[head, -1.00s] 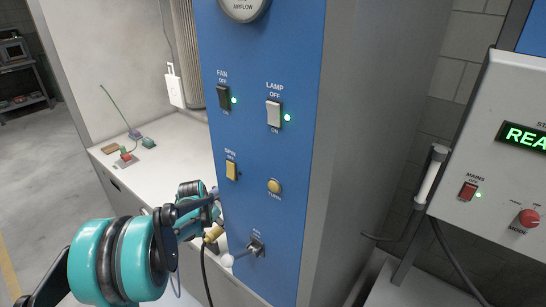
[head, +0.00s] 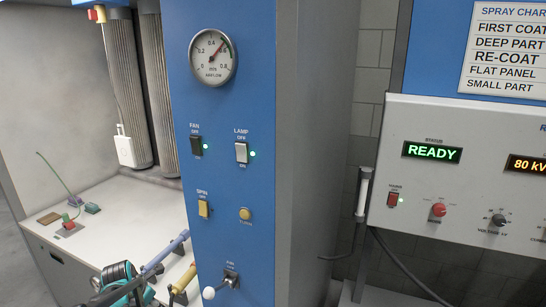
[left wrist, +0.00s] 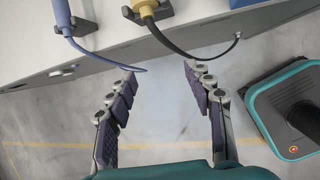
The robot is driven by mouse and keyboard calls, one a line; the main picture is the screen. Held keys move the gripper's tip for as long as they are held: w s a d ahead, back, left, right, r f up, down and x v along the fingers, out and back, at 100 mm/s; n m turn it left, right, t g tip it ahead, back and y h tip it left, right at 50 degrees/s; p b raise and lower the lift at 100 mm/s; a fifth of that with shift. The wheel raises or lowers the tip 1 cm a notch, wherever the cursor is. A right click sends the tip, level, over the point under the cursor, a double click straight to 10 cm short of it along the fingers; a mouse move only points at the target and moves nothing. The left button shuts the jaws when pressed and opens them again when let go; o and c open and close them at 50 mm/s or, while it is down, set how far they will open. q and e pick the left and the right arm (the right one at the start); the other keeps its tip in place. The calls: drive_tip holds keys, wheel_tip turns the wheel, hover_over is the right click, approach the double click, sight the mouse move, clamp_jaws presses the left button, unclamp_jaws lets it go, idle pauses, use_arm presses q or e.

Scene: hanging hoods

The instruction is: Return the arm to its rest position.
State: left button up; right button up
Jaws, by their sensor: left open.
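My left arm (head: 122,284) shows only in part at the lower left of the head view, in front of the bench, and its gripper cannot be made out there. In the left wrist view my left gripper (left wrist: 160,72) has its two dark padded fingers spread apart with nothing between them. Bare floor (left wrist: 160,125) shows between and below the fingers. The bench edge is beyond the fingertips. My right arm and gripper are not in view.
A blue panel (head: 215,125) carries switches, a gauge (head: 213,57) and a white-knobbed lever (head: 209,293). A blue tool (head: 165,252) and a yellow one (head: 183,281) are at the bench (head: 120,220); cables hang there. A control box (head: 470,175) stands right.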

use_arm(q)
drive_tip(key=s+d+r+m, duration=1)
drive_tip(key=d+m, duration=0.2)
drive_tip(key=m, duration=0.2)
drive_tip(key=s+d+m+t, duration=0.1)
drive_tip(key=s+d+m, duration=0.3)
drive_tip(key=s+m, duration=0.3)
drive_tip(key=s+d+f+m+t, duration=0.1)
drive_tip(key=s+d+m, duration=0.3)
drive_tip(key=s+m, duration=0.3)
drive_tip(key=shift+s+m, duration=0.35)
drive_tip(key=shift+m, duration=1.05)
drive_tip(key=shift+d, duration=0.1)
drive_tip(key=shift+c, duration=0.3)
